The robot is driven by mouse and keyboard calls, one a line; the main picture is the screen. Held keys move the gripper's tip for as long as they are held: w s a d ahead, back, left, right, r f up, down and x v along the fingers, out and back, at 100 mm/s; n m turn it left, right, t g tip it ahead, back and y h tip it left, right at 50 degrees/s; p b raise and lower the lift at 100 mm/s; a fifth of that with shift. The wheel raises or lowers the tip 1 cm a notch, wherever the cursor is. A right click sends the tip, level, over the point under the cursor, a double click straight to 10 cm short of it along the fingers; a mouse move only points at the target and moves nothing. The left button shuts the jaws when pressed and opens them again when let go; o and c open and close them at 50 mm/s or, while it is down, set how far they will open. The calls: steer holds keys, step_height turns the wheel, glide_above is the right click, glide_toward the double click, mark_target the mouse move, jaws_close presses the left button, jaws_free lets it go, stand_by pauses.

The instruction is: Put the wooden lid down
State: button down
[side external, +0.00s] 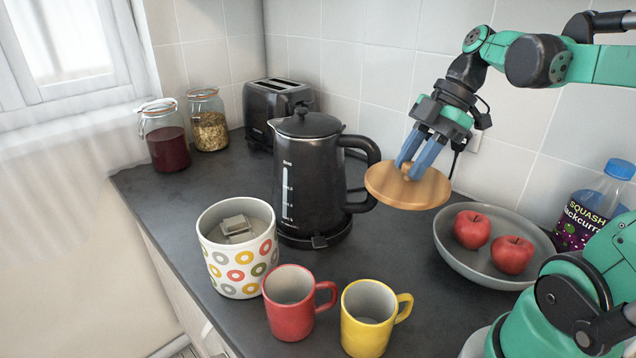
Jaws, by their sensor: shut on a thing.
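The wooden lid (420,190) is a round, light brown disc with a small knob on top. My gripper (408,170) has its blue fingers shut on the lid's knob. It holds the lid in the air, nearly level and slightly tilted, to the right of the black kettle and above the counter. A white pot with coloured rings (237,262) stands open at the front left, with greyish blocks inside it. The fingers hide part of the knob.
The black kettle (300,175) stands mid-counter, with a toaster (272,112) and two jars (167,140) behind. Red (288,308) and yellow (366,325) mugs stand in front. A grey bowl (455,259) holds two apples; a squash bottle (590,208) stands right. Counter (165,195) is clear at left.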

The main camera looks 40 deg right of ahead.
step_height(320, 180, down, 17)
steer(key=shift+f, duration=0.1)
stand_by(0.6)
steer(key=shift+f, duration=0.1)
steer(key=c, duration=0.6)
jaws_free()
steer(key=v, duration=1.1)
steer(key=w+a+r+m+t+h, duration=0.1)
steer(key=w+a+m+t+h, duration=0.1)
steer(key=a+m, duration=0.4)
steer(key=w+a+r+m+t+h, duration=0.1)
steer(key=w+a+m+t+h, duration=0.1)
steer(key=a+m, duration=0.4)
steer(key=shift+w+a+m+t+h, duration=0.3)
steer(key=shift+w+m+t+h, duration=0.1)
steer(key=shift+w+m+h, duration=0.25)
